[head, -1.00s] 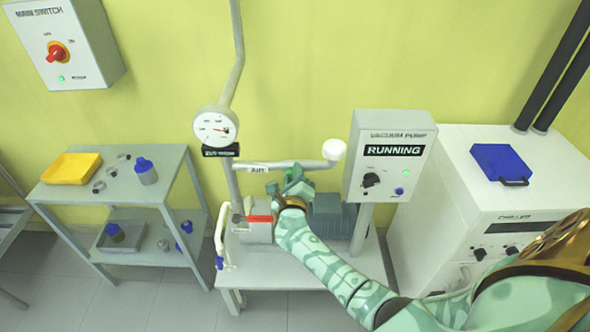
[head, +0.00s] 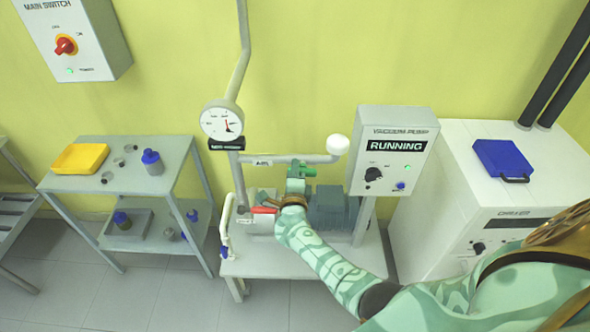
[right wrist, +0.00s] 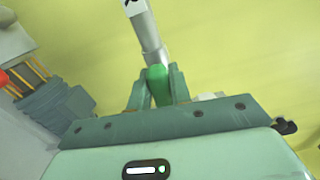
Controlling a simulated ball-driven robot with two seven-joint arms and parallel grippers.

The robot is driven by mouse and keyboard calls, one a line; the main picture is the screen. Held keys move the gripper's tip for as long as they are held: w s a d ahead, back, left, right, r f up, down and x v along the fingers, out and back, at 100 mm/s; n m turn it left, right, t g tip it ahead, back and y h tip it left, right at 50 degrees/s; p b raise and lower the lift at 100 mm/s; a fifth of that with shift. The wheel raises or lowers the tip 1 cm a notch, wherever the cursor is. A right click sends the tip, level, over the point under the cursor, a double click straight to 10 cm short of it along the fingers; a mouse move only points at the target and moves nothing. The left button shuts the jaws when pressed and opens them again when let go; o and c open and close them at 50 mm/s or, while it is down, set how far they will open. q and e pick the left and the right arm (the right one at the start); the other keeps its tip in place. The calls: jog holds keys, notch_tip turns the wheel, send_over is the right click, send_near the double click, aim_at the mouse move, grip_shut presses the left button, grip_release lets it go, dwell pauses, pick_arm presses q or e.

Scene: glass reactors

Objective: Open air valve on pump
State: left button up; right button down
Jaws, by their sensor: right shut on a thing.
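The vacuum pump (head: 326,207) stands on a small white table, with a grey air pipe (head: 320,158) labelled AIR above it. My right gripper (head: 298,170) is at that pipe, left of its white ball-shaped end. In the right wrist view my right gripper (right wrist: 156,92) is shut on the green valve handle (right wrist: 157,78), which lies between the two fingers. The pipe (right wrist: 148,35) runs up from the handle. In the head view my gripper largely hides the handle. My left gripper is not in view.
A vacuum pump panel (head: 395,120) reading RUNNING stands right of the pipe. A round gauge (head: 221,120) hangs at its left. A red-handled valve (head: 264,210) is close to my right wrist. A chiller (head: 440,190) stands at the right and a shelf (head: 120,190) at the left.

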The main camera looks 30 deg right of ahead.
jog(key=shift+f, duration=0.15)
dwell(0.3)
jog(key=c, duration=1.3)
grip_release()
jog(key=shift+s+a, duration=0.1)
jog(key=shift+a, duration=0.05)
